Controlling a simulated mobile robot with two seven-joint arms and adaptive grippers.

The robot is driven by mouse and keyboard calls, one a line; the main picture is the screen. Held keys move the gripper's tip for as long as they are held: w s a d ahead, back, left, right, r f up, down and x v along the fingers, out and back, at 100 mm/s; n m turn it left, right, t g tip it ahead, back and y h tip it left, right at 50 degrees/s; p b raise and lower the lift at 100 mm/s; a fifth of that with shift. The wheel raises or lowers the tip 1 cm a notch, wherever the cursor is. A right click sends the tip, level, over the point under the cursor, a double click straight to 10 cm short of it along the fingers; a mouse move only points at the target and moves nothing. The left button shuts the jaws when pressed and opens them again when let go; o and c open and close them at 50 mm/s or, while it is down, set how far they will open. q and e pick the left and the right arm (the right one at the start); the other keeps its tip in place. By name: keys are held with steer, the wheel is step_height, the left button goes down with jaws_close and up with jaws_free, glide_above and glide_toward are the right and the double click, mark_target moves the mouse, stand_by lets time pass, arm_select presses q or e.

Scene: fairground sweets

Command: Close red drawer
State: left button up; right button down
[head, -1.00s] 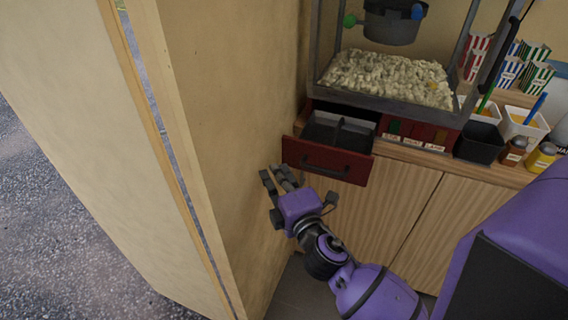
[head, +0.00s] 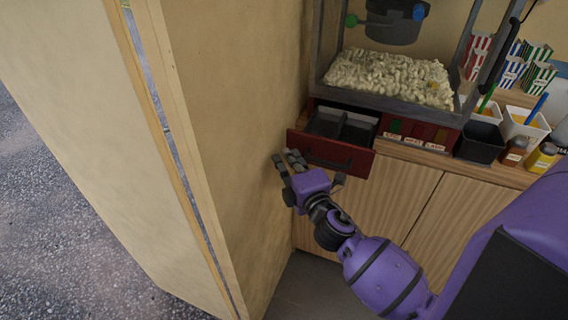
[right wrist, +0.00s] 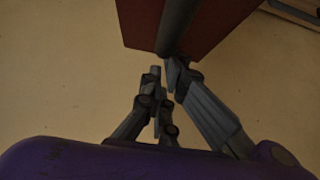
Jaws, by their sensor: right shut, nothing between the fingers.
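The red drawer (head: 313,149) stands partly open under the popcorn machine. Its dark handle (head: 325,159) runs across the front, and the dark divided inside (head: 343,127) shows from above. In the right wrist view the red front (right wrist: 213,22) and dark handle (right wrist: 176,25) are at the top, close to the fingertips. My right gripper (head: 286,159) is shut and empty at the left end of the drawer front. It also shows in the right wrist view (right wrist: 163,75); I cannot tell whether it touches the handle. My left gripper is not in view.
A tan wall (head: 232,100) stands close on the left of the gripper and drawer. The popcorn machine (head: 390,97) is above. Wooden cabinet doors (head: 385,215) are below. Sauce jars (head: 513,151) and a black container (head: 478,143) stand on the counter at right.

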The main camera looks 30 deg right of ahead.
mark_target(309, 121)
steer(key=w+d, duration=0.4)
steer(key=w+d+b, duration=0.1)
steer(key=w+d, duration=0.2)
steer(key=d, duration=0.2)
steer(key=w+d, duration=0.4)
steer(key=shift+w+d+f+b, duration=0.1)
steer(key=shift+w+d+b, duration=0.25)
steer(key=shift+b, duration=0.05)
steer(key=shift+w+d, duration=0.35)
steer(key=shift+d, duration=0.05)
steer(key=shift+r, duration=0.2)
steer(key=shift+d+r, duration=0.15)
